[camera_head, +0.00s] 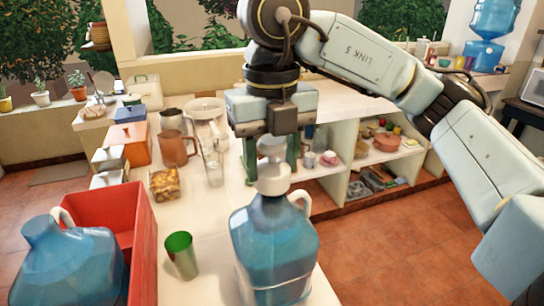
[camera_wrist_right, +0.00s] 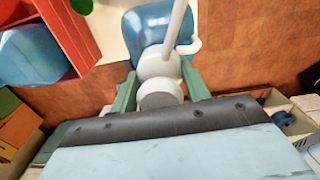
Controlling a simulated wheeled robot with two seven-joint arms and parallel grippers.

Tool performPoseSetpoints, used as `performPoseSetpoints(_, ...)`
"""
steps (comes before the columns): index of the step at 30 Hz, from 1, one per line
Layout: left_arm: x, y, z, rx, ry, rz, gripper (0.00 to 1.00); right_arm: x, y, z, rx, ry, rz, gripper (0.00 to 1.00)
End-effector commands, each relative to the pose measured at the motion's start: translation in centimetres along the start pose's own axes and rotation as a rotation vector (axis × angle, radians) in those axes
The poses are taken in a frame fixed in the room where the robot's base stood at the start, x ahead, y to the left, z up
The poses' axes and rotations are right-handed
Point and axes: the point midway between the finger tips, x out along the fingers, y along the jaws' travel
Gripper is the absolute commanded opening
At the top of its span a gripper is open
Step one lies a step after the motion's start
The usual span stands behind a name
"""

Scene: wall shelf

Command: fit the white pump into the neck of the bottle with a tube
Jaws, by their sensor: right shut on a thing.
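The white pump (camera_head: 272,177) is upright between the fingers of my right gripper (camera_head: 271,160), which is shut on it. In the head view, its white lower part lines up with the top of the blue bottle (camera_head: 273,245) and covers the neck. I cannot tell whether it is seated or just in front of or above the neck. In the right wrist view the pump (camera_wrist_right: 160,75) sits between the green fingers (camera_wrist_right: 160,92); a thin white tube or spout (camera_wrist_right: 177,25) runs from it across the bottle (camera_wrist_right: 145,30). My left gripper is not in view.
A red crate (camera_head: 140,240) stands at the left, with another blue bottle (camera_head: 68,265) beside or in it. A green cup (camera_head: 181,255) stands between crate and bottle. Jugs (camera_head: 176,148), glasses and boxes crowd the counter behind. Open shelves (camera_head: 340,165) stand at the right.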

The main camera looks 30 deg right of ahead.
Motion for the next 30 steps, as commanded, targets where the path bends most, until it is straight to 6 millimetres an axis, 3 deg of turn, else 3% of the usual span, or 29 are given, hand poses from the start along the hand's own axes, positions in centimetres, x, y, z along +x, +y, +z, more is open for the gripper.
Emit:
performPoseSetpoints(28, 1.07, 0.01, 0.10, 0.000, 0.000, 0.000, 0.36, 1.05, 0.02, 0.00, 0.000, 0.000, 0.000, 0.22)
performPoseSetpoints(29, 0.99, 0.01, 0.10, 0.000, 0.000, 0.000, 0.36, 0.97, 0.01, 0.00, 0.000, 0.000, 0.000, 0.50)
performPoseSetpoints(30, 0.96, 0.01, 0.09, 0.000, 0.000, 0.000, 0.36, 0.94, 0.01, 0.00, 0.000, 0.000, 0.000, 0.55)
